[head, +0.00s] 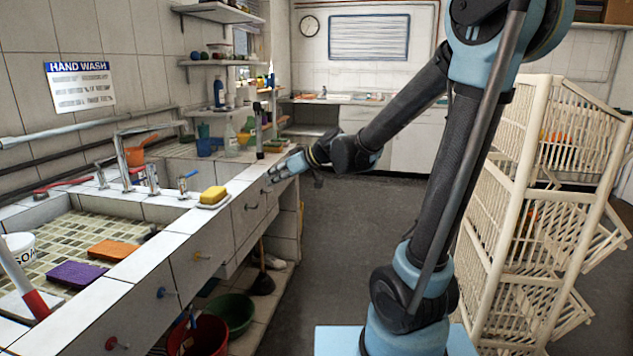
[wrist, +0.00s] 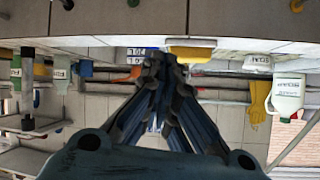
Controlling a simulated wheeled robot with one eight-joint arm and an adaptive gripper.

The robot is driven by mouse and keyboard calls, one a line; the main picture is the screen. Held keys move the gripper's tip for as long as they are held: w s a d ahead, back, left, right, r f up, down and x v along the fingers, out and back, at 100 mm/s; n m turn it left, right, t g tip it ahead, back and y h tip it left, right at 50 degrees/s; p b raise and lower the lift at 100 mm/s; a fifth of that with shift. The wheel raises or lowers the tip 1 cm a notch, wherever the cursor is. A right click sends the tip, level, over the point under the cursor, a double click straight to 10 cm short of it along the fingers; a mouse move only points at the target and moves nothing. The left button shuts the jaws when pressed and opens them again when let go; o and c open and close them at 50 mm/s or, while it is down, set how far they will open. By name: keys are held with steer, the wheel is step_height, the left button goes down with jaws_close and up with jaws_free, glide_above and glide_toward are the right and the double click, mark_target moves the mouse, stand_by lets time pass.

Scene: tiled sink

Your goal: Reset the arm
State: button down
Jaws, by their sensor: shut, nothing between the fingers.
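My arm reaches from its blue base at the lower right of the head view up and then down to the left. My gripper (head: 276,173) is at the front edge of the tiled counter (head: 170,262), past the yellow sponge. In the wrist view my gripper (wrist: 163,60) points away from the camera, its dark fingers together with nothing between them. From the head view I cannot tell whether it touches the counter edge.
A yellow sponge (head: 213,195) lies on the counter rim beside the sink (head: 75,222). Purple (head: 76,274) and orange (head: 113,249) sponges lie in the sink. A cream rack (head: 520,200) stands right of my arm. Grey floor (head: 350,250) between is clear.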

steer(key=s+d+f+m+h, duration=0.3)
steer(key=s+d, duration=0.4)
steer(key=d, duration=0.4)
steer(key=s+d+f+m+g+h, duration=0.1)
steer(key=s+d+f+m+h, duration=0.3)
steer(key=s+d+f, duration=0.3)
steer(key=s+d+f+m+g+h, duration=0.1)
steer(key=s+d+f+m+h, duration=0.3)
steer(key=s+d, duration=0.5)
steer(key=d+f, duration=0.1)
steer(key=d, duration=0.5)
steer(key=shift+d+m, duration=0.4)
